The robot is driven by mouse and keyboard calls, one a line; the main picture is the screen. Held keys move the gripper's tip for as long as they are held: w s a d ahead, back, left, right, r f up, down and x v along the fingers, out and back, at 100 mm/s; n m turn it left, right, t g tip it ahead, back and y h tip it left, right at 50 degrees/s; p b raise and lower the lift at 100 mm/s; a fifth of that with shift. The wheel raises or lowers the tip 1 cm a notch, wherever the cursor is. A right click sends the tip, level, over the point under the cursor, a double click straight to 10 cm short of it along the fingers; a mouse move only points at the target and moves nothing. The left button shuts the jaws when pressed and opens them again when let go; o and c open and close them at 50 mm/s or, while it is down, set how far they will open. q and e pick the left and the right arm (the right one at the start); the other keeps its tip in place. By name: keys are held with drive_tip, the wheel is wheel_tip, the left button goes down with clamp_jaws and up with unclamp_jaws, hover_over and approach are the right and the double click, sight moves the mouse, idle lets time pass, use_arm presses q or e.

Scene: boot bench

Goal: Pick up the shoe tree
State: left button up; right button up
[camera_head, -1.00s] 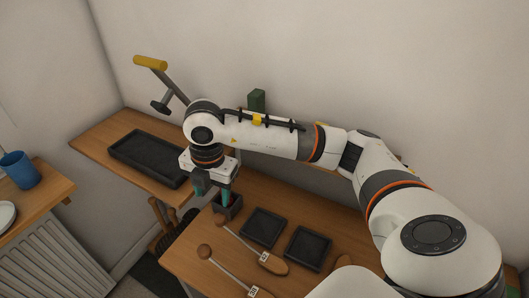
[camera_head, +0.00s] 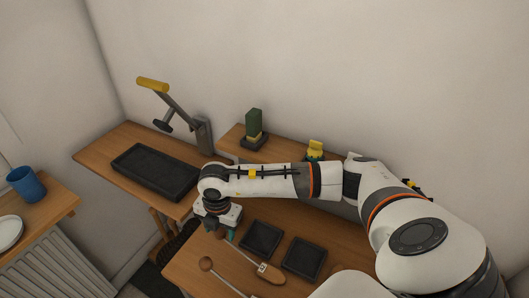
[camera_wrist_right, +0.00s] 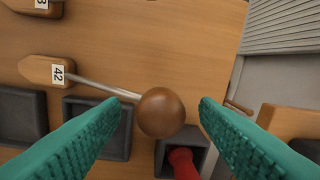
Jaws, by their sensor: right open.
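A wooden shoe tree (camera_head: 268,272) lies on the bench, with a metal rod running to a round brown knob. In the right wrist view the same shoe tree (camera_wrist_right: 36,69) carries a label reading 42. Its knob (camera_wrist_right: 160,114) sits between the open fingers of my right gripper (camera_wrist_right: 160,106), with gaps on both sides. In the head view my right gripper (camera_head: 226,233) is low over the knob end, and its fingers are partly hidden. A second shoe tree (camera_head: 206,264) lies nearer the front; its label is cut off in the wrist view. My left gripper is not in view.
Two dark square trays (camera_head: 261,238) lie beside the shoe tree. A dark holder with a red piece (camera_wrist_right: 183,163) is close to the knob. A long black tray (camera_head: 155,172), a yellow-handled lever (camera_head: 152,83) and a green block (camera_head: 254,122) stand farther back.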

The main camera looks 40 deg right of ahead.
drive_tip(key=c, duration=0.9)
drive_tip(key=shift+r, duration=0.1)
drive_tip(key=shift+c, duration=0.2)
